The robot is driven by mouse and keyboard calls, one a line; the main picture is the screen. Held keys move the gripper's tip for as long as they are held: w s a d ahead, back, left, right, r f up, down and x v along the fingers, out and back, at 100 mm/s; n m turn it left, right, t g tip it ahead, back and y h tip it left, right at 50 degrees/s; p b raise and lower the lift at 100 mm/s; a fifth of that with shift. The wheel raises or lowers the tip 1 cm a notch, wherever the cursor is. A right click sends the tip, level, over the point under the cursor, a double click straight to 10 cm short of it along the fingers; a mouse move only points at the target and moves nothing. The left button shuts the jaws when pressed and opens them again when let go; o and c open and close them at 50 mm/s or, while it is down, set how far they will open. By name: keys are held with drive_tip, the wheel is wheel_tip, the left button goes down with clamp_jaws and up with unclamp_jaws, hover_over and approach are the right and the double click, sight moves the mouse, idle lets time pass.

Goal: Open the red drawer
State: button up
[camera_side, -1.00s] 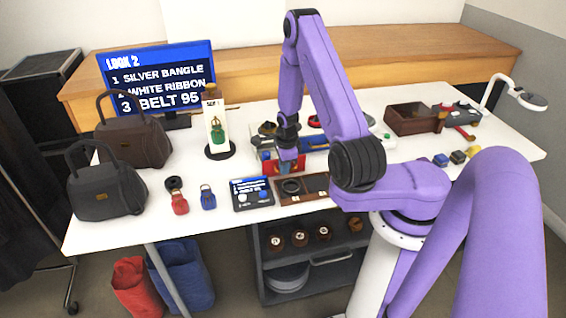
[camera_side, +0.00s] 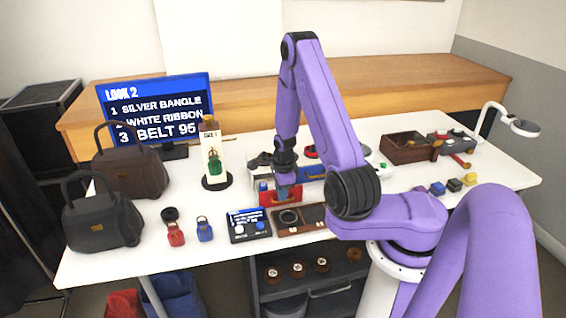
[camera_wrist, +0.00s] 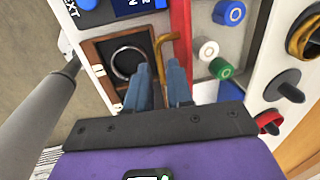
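The red drawer (camera_side: 281,197) stands pulled out from its unit in the side view, its red front toward the table's near edge. In the wrist view its red front (camera_wrist: 181,22) runs as a strip, with a brass handle (camera_wrist: 164,42) on it. In the side view my gripper (camera_side: 287,190) is at the drawer front.
A wooden tray (camera_side: 300,231) with a ring lies close in front of the drawer. A small tablet (camera_side: 249,226) stands left of it. A bottle-like display stand (camera_side: 213,160), bags (camera_side: 103,212) and a screen (camera_side: 158,108) are on the left. A brown box (camera_side: 405,149) is at the back right.

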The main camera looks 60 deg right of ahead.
wheel_tip(320, 180, up, 14)
drive_tip(key=s+a, duration=0.1)
drive_tip(key=a, duration=0.1)
drive_tip(key=shift+s+r, duration=0.25)
drive_tip(key=shift+s, duration=0.15)
drive_tip(key=shift+d, duration=0.1)
drive_tip(key=a+r+n+y, duration=0.1)
drive_tip(key=a+r+n, duration=0.1)
drive_tip(key=a+n, duration=0.7)
drive_tip(key=a+r+n+y, duration=0.1)
drive_tip(key=a+r+n, duration=0.2)
drive_tip(key=a+n, duration=0.6)
drive_tip(key=s+a+r+n+g, duration=0.1)
drive_tip(key=s+r+n, duration=0.2)
drive_tip(key=s+n, duration=1.7)
drive_tip(key=shift+s+a+n, duration=0.2)
drive_tip(key=shift+s+n, duration=0.05)
drive_tip(key=shift+n, duration=0.45)
